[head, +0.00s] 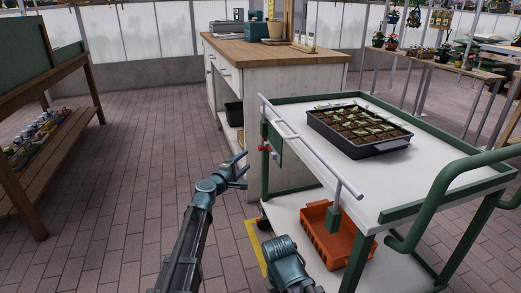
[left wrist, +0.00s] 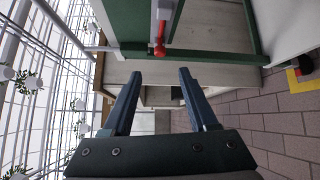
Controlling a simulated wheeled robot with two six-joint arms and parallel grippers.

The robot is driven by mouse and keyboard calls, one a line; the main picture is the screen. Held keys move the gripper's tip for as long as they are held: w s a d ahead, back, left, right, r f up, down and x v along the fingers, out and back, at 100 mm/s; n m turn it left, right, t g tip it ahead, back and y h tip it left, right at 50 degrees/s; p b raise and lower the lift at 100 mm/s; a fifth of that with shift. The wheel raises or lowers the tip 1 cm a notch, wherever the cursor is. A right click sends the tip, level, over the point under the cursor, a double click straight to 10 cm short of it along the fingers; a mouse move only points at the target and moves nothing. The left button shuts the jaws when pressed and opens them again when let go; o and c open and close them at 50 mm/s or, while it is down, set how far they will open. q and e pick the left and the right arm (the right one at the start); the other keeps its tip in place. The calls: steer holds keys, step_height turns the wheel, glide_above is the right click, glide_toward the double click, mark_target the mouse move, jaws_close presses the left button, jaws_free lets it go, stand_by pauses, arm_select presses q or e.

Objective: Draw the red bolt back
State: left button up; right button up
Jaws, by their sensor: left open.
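The red bolt (head: 264,148) is a small red knob on the left end of the green-framed cart, beside a green panel (head: 274,143). In the left wrist view the red bolt (left wrist: 160,40) shows with a round end, beyond and above the fingertips, against the green and pale metal parts. My left gripper (head: 243,165) is open and empty, to the left of and slightly below the bolt, apart from it. Its two fingers (left wrist: 160,75) show spread in the left wrist view. Part of my right arm shows at the bottom of the head view; its fingers are not visible.
The cart's white top (head: 440,165) carries a black seedling tray (head: 375,148); an orange crate (head: 318,238) sits on its lower shelf. A pale rail (head: 310,147) runs along the cart's near side. A wooden-topped cabinet (head: 290,72) stands behind.

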mark_target(261, 148)
arm_select(q)
steer(key=b+x, duration=0.1)
steer(key=x, duration=1.2)
jaws_close()
stand_by(1.0)
